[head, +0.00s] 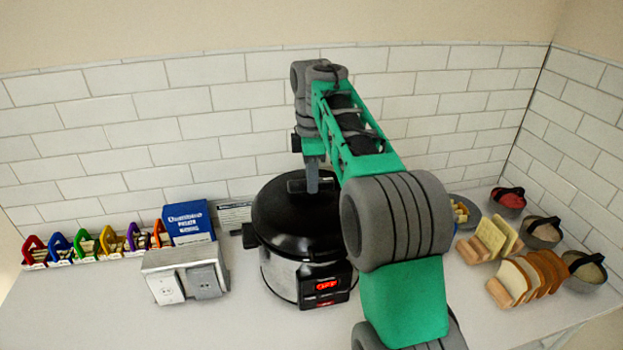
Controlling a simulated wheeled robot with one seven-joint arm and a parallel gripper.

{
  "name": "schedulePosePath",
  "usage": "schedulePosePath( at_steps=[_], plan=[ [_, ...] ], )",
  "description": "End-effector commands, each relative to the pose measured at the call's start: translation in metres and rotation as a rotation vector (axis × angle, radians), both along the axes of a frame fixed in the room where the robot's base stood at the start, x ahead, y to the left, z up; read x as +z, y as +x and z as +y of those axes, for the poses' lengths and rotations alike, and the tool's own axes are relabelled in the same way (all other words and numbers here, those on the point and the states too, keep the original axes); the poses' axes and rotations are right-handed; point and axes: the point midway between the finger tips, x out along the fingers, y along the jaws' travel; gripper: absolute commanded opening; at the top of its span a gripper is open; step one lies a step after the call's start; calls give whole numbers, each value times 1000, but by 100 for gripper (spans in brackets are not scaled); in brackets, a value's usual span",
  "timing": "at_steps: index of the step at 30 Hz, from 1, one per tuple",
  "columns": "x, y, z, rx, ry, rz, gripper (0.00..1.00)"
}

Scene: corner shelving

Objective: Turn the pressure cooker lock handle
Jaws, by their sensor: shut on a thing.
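The pressure cooker (275,265) stands on the counter in the middle of the head view. It has a black lid, a silver body and a front panel with a lit red display. The dark lock handle (297,186) shows on top of the lid. My gripper (312,190) points down from above at the lid's top and is shut on the lock handle. The fingertips are small in this view, and my arm hides the cooker's right side.
A metal outlet box (183,274) and a blue box (188,222) stand left of the cooker, with several coloured racks beyond. Bread slices in a rack (527,277) and dark bowls (583,270) stand at right. A tiled wall closes the back. The front left counter is clear.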

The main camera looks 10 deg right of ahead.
Motion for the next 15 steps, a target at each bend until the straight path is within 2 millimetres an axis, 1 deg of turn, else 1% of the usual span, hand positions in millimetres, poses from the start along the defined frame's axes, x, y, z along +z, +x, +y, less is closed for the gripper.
schedulePosePath(
  at_steps=[6, 15],
  plan=[
    [1, 0, 0, 80, 0, 0, 0],
    [1, 0, 0, 110, 0, -1, 0]
  ],
)
